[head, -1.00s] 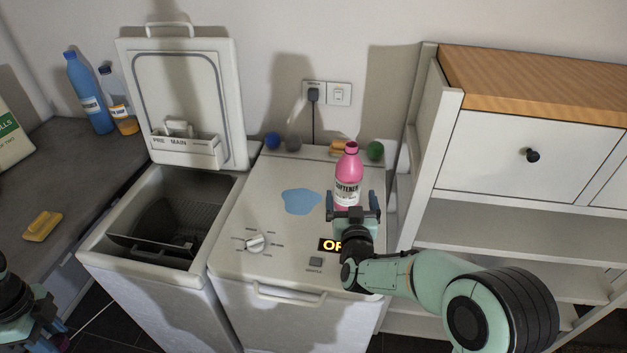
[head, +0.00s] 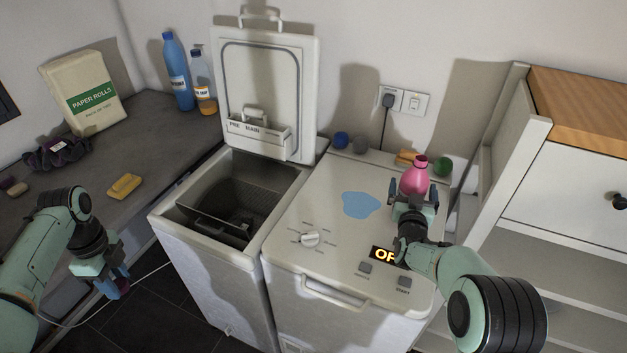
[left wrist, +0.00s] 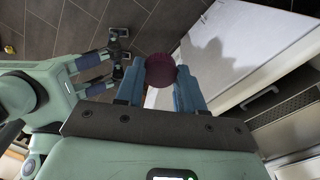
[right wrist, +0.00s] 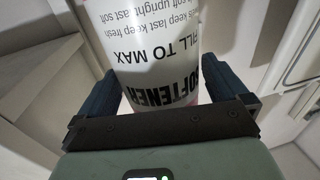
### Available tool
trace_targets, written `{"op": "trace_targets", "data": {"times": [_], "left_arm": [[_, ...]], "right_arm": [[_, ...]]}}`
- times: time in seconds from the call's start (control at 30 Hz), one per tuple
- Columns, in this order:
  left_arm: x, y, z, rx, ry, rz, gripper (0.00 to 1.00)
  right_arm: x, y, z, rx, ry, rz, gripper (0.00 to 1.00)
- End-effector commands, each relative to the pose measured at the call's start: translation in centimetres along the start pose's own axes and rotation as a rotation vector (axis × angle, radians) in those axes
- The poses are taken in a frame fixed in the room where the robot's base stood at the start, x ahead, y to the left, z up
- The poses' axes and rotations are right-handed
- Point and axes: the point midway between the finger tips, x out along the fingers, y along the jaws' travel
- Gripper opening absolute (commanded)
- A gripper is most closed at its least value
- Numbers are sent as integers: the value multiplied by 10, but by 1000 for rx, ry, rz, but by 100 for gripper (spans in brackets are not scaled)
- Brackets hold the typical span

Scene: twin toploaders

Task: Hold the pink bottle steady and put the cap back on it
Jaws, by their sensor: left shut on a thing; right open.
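The pink bottle (head: 415,178) stands upright on the lid of the right toploader, its neck bare. Its white softener label (right wrist: 150,50) fills the right wrist view. My right gripper (head: 411,189) is open, with one finger on either side of the bottle; whether they touch it I cannot tell. My left gripper (head: 119,289) is far to the left, low in front of the dark counter. It is shut on a round dark maroon cap (left wrist: 161,71) held at its fingertips. In the head view the cap is mostly hidden by the fingers.
The left toploader (head: 160,217) has its lid (head: 262,85) up. On the right machine are a blue puddle (head: 361,205), a knob (head: 310,239), and small balls and a sponge (head: 405,157) along the back. A yellow sponge (head: 125,186) lies on the counter. Shelves (head: 560,235) stand right.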

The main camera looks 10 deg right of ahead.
Motion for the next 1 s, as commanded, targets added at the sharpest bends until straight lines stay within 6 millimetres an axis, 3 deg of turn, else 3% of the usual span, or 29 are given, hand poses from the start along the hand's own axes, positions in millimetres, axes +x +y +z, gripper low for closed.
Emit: {"op": "trace_targets", "data": {"times": [0.17,0.53,0.77,1.0], "left_arm": [[-7,-1,0,0,0,-3,10],[-6,-1,0,0,0,-3,10],[-6,-1,0,0,0,-3,10],[-7,-1,0,0,0,-3,10]], "right_arm": [[18,0,-2,1,1,0,100],[19,0,-1,2,0,0,100],[19,0,-1,2,0,0,25],[20,0,-4,3,6,0,25]]}}
